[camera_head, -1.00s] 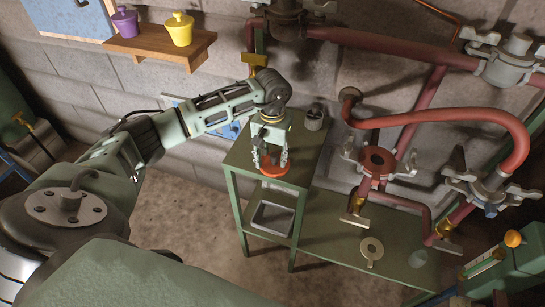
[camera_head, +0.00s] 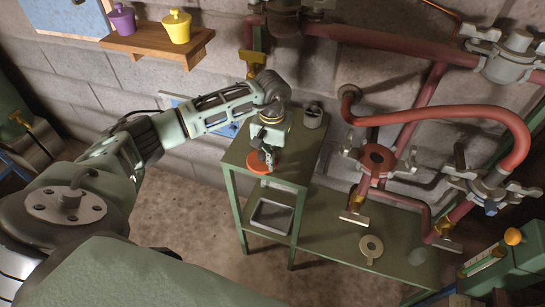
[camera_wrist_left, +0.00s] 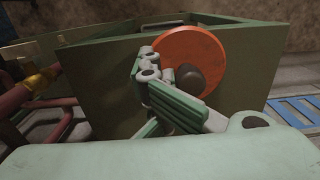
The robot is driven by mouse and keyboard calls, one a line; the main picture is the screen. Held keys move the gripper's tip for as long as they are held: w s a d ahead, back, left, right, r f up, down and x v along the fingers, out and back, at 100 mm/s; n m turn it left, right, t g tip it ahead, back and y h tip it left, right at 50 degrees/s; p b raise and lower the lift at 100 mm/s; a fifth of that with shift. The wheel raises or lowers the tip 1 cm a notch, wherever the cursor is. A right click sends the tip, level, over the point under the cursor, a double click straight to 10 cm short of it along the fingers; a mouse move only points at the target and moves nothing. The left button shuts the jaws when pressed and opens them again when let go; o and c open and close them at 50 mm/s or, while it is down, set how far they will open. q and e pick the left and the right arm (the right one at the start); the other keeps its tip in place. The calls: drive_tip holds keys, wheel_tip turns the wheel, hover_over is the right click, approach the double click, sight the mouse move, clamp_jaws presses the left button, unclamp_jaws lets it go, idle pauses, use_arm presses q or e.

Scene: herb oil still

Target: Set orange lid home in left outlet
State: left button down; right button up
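The orange lid (camera_head: 258,162) is a flat disc with a dark knob, over the upper end of the green table. In the left wrist view the lid (camera_wrist_left: 203,50) shows its face and knob between my finger parts. My left gripper (camera_head: 267,156) points down and appears shut on the lid's knob, though the contact is partly hidden. The left outlet (camera_head: 378,158), a red flange with a dark hole and grey clamp arms, is open, to the right of the gripper and apart from it. My right gripper is not in view.
The green table (camera_head: 322,225) has a lower tray (camera_head: 271,217) and a small grey cup (camera_head: 313,115) near the wall. A beige ring (camera_head: 371,247) lies at its right part. Red pipes (camera_head: 440,118) run along the wall. A wooden shelf (camera_head: 150,42) holds purple and yellow pots.

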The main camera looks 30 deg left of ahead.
use_arm(q)
drive_tip(key=shift+r, duration=0.15)
drive_tip(key=c, duration=2.5)
unclamp_jaws()
drive_tip(key=o, duration=0.4)
drive_tip(key=shift+s, duration=0.1)
drive_tip(key=o, duration=0.6)
drive_tip(key=shift+c, duration=0.2)
drive_tip(key=o, duration=1.3)
drive_tip(key=shift+a, duration=0.1)
drive_tip(key=shift+c, duration=0.2)
drive_tip(key=shift+w, duration=0.2)
drive_tip(key=shift+r+b, duration=0.7)
drive_tip(key=shift+r, duration=3.2)
